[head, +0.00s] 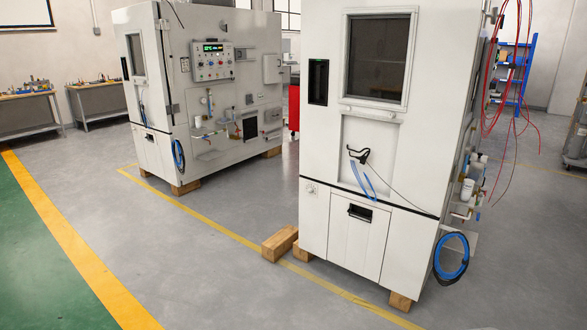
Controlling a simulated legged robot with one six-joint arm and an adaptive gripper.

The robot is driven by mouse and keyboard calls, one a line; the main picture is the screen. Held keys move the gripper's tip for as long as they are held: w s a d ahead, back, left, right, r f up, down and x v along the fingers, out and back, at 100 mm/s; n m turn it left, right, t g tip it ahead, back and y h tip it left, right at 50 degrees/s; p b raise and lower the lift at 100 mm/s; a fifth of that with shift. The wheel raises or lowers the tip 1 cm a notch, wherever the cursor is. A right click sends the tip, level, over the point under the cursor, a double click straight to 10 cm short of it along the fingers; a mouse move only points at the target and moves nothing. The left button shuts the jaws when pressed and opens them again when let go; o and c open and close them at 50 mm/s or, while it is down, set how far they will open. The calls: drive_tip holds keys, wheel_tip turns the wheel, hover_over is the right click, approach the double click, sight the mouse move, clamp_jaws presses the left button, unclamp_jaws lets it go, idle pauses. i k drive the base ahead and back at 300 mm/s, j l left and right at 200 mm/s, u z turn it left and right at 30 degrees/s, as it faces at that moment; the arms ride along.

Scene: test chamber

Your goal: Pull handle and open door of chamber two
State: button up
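Two white test chambers stand in the head view, and no readable label tells which is chamber two. The near chamber (350,140) is at the right, with a dark window (377,54) in its closed door. A black recessed handle plate (318,82) with a small green mark sits left of that window. A lower panel (358,238) has a black pull. The far chamber (155,90) stands at the back left, with its narrow door front turned left and its door closed as far as I can see. My gripper is not in view.
Wooden blocks (280,243) stick out at the near chamber's lower left. A blue hose coil (451,258) and red cables (497,70) hang at its right side. Workbenches (100,103) stand at the back left. The grey floor (180,265) in front is clear, with yellow lines.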

sight(406, 160)
drive_tip(key=i, duration=1.8)
